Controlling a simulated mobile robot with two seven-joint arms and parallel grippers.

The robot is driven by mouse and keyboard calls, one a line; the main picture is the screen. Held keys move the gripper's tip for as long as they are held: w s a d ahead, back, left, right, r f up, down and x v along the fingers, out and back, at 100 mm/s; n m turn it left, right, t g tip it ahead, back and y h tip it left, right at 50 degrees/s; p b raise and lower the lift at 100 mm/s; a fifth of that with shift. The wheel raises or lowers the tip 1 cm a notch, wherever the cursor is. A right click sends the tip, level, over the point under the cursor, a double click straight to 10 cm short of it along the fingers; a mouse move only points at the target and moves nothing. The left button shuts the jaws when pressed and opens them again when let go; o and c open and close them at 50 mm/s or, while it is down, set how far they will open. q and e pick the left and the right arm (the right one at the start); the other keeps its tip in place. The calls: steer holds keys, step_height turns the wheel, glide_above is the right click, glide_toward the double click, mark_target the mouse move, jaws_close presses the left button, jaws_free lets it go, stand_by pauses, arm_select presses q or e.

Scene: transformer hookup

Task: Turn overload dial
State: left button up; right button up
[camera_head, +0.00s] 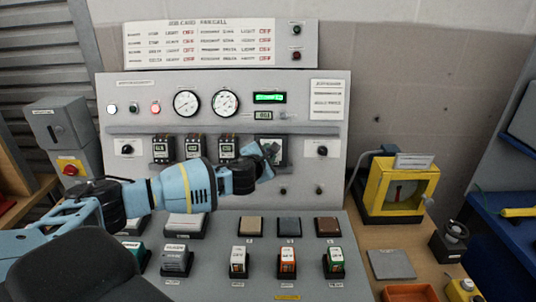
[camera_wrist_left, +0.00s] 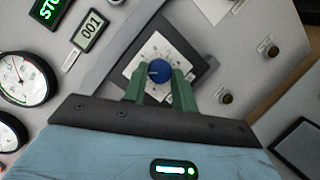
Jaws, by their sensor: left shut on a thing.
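The overload dial is a blue round knob (camera_wrist_left: 158,71) on a white square scale plate with tick marks (camera_wrist_left: 150,50), set in a dark frame on the grey panel (camera_head: 230,130). My left gripper (camera_wrist_left: 158,84) is at the dial, with its two green fingers on either side of the blue knob, shut on it. In the head view my left gripper (camera_head: 266,160) covers most of the dial at the panel's middle right. My right gripper is not in either view.
Several relay modules (camera_head: 196,147) stand in a row left of the dial. Gauges (camera_head: 187,103) and a green display (camera_head: 269,97) sit above. Several fuse blocks (camera_head: 287,262) line the lower desk. A yellow device (camera_head: 371,186) stands at right.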

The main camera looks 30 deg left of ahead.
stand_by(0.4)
arm_select(q)
steer(key=o, duration=1)
steer(key=shift+c, duration=0.2)
steer(key=v, duration=0.8)
steer(key=shift+f, duration=0.1)
